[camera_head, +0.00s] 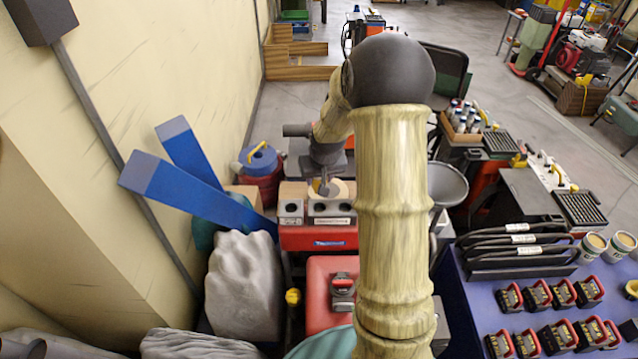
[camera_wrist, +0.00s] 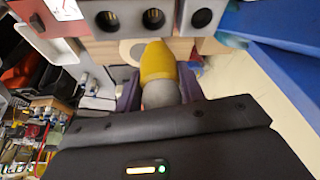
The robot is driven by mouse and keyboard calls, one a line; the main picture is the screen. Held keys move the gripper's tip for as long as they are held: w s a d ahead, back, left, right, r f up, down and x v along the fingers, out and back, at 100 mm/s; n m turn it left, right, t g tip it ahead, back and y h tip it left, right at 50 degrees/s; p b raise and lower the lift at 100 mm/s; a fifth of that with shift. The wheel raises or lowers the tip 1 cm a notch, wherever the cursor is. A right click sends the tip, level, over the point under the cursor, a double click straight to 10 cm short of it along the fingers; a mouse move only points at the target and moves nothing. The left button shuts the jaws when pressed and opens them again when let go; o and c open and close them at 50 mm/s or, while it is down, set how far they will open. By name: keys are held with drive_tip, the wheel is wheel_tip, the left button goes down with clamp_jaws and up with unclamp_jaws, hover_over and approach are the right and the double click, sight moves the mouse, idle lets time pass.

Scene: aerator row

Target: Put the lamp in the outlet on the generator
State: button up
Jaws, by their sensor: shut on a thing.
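My gripper (camera_head: 325,184) is over the back of the generator (camera_head: 318,238), which has a red front with a blue label. In the wrist view my gripper (camera_wrist: 158,96) is shut on the lamp (camera_wrist: 156,66), a rounded yellow piece with a grey base. The lamp is apart from the outlets, and its yellow end points toward the outlet panel. The panel has a single outlet (camera_head: 292,207) at left and a pair of outlets (camera_head: 320,207) beside it. In the wrist view the single outlet (camera_wrist: 201,18) is at right and the pair (camera_wrist: 153,18) at left.
Blue beams (camera_head: 190,182) lean beside the generator at left, near a grey lumpy sack (camera_head: 243,285). A red case (camera_head: 322,278) lies in front. A blue table (camera_head: 478,318) with several red-black items stands at right. Open floor lies behind.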

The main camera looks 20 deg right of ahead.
idle(0.4)
drive_tip(key=shift+f+b, duration=2.15)
drive_tip(key=shift+f, duration=0.25)
drive_tip(key=shift+r, duration=0.2)
drive_tip(key=shift+p, duration=0.45)
drive_tip(key=shift+f+b, duration=1.4)
drive_tip(key=shift+f, duration=0.85)
drive_tip(key=o, duration=1.1)
drive_tip(key=p+v, duration=0.4)
drive_tip(key=v, duration=1.3)
drive_tip(key=shift+r, duration=0.25)
